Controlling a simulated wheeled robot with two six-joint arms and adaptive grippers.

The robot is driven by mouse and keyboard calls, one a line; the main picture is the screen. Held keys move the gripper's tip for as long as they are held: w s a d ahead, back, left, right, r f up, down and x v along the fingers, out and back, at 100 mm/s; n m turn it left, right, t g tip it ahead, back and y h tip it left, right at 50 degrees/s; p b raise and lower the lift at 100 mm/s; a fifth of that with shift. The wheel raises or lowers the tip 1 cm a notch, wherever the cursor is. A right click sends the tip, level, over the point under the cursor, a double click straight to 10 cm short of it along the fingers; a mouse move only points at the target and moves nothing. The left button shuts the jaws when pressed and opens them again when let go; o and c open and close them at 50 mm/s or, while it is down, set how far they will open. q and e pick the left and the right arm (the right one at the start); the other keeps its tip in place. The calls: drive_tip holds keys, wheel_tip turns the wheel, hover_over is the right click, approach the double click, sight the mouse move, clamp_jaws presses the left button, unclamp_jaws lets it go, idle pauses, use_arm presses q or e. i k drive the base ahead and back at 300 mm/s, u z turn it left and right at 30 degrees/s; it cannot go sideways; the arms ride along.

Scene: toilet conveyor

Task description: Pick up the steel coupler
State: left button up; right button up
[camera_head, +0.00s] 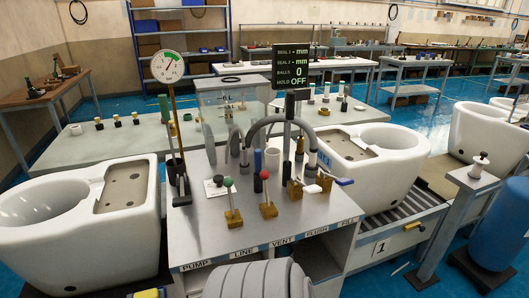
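I cannot tell for certain which small part is the steel coupler. The grey-topped workstation (205,240) in the middle holds several small fittings. A short pale cylinder (272,161) stands under the curved grey hose (262,124). Brass-coloured fittings (294,191) sit at the right of the top, close to a blue-handled part (343,181). A small round piece (215,187) lies near the left side. Neither of my grippers is in view.
Levers with a green knob (228,182) and a red knob (264,175) rise from the top. A dial gauge (168,66) and a display (292,66) stand behind. White toilet bodies (130,250) (405,140) flank the workstation. A blue barrel (500,225) is at right.

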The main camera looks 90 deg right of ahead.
sight(244, 151)
drive_tip(key=z, duration=2.85)
